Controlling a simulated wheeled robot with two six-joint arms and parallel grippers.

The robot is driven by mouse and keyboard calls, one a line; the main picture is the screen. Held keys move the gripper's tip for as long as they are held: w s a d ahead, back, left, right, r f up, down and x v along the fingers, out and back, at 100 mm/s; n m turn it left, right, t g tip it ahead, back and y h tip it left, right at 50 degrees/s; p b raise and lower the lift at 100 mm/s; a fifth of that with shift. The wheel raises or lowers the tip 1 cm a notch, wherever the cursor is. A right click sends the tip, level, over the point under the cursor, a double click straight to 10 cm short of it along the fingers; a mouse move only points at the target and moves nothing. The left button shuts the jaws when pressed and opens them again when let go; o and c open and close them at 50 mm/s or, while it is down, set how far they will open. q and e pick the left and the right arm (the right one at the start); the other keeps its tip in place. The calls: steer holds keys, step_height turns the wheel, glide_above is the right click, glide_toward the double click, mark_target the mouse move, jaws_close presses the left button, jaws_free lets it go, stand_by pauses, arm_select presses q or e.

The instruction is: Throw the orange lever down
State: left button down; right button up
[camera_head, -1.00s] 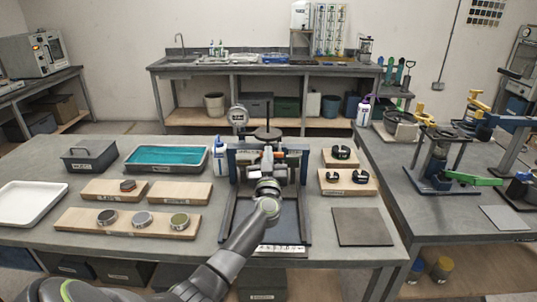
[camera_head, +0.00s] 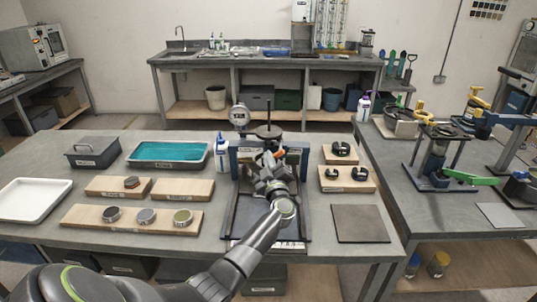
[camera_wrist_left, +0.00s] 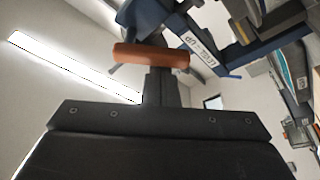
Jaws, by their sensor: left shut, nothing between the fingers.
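The orange lever (camera_wrist_left: 150,55) shows in the left wrist view as a rounded orange-brown grip lying crosswise just beyond my fingertips. In the head view only a small orange part (camera_head: 280,153) shows at the blue press frame (camera_head: 233,160). My left gripper (camera_wrist_left: 162,75) is shut and empty, with its fingers right by the grip; I cannot tell whether they touch it. In the head view my left gripper (camera_head: 265,168) is in front of the press and hides part of it. My right gripper is not in view.
A dial gauge (camera_head: 239,117) stands behind the press, and a white bottle (camera_head: 220,155) is at its left. Wooden boards with discs (camera_head: 130,218) lie left, and boards with black clamps (camera_head: 347,179) lie right. A dark plate (camera_head: 360,223) lies at front right.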

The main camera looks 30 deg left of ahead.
arm_select(q)
steer(key=n+g, duration=0.1)
steer(key=n, duration=0.2)
steer(key=d+f+n+g+p, duration=0.1)
steer(key=n, duration=0.2)
steer(key=w+f+n+g+p, duration=0.1)
steer(key=n, duration=0.3)
steer(key=shift+d+f+g, duration=0.15)
steer(key=shift+d+g, duration=0.15)
steer(key=shift+d, duration=0.1)
steer(key=shift+w, duration=0.1)
stand_by(0.4)
